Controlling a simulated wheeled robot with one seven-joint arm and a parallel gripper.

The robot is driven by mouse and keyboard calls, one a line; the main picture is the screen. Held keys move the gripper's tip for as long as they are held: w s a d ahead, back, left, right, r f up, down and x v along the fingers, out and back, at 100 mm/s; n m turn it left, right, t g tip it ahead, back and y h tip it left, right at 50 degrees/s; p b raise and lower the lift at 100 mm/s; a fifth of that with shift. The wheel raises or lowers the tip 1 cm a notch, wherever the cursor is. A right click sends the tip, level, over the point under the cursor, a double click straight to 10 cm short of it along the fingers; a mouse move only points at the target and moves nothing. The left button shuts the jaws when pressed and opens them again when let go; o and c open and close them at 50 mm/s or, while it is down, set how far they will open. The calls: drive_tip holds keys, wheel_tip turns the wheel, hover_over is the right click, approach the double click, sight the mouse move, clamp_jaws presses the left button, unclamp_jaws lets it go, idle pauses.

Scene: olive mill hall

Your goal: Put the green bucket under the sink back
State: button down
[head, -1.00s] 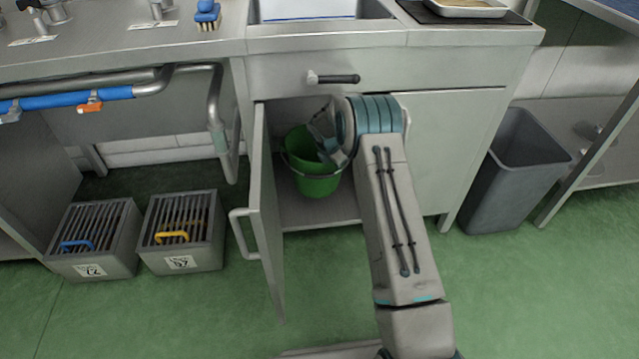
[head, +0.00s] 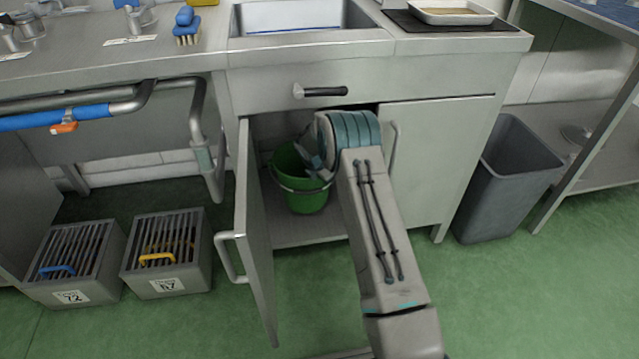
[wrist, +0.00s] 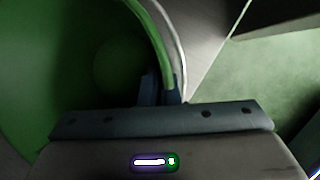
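The green bucket (head: 307,198) stands upright inside the open cabinet under the sink (head: 300,18), just behind the front edge of the cabinet floor (head: 300,232). Its thin handle hangs down around its front. My arm reaches into the cabinet from the right, and my gripper (head: 322,165) is at the bucket's right rim, partly hidden by my wrist. In the wrist view the bucket (wrist: 60,70) fills the left side. My gripper's dark fingers (wrist: 161,90) are close together with the rim between them, so it looks shut on the rim.
The left cabinet door (head: 257,240) stands open towards me; the right door (head: 435,150) is closed. Two grey slatted boxes (head: 165,285) stand on the floor at left. A grey bin (head: 505,190) stands at right. The green floor in front is clear.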

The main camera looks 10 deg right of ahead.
wheel_tip(320, 180, down, 6)
drive_tip(key=shift+r+b, duration=0.15)
drive_tip(key=shift+b, duration=0.65)
drive_tip(key=c, duration=1.7)
unclamp_jaws()
drive_tip(key=p+v, duration=0.3)
drive_tip(key=v, duration=0.3)
drive_tip(key=p+v, duration=0.2)
drive_tip(key=v, duration=0.5)
drive_tip(key=shift+d+r+p, duration=0.15)
drive_tip(key=shift+r+p, duration=0.1)
drive_tip(key=shift+p, duration=0.15)
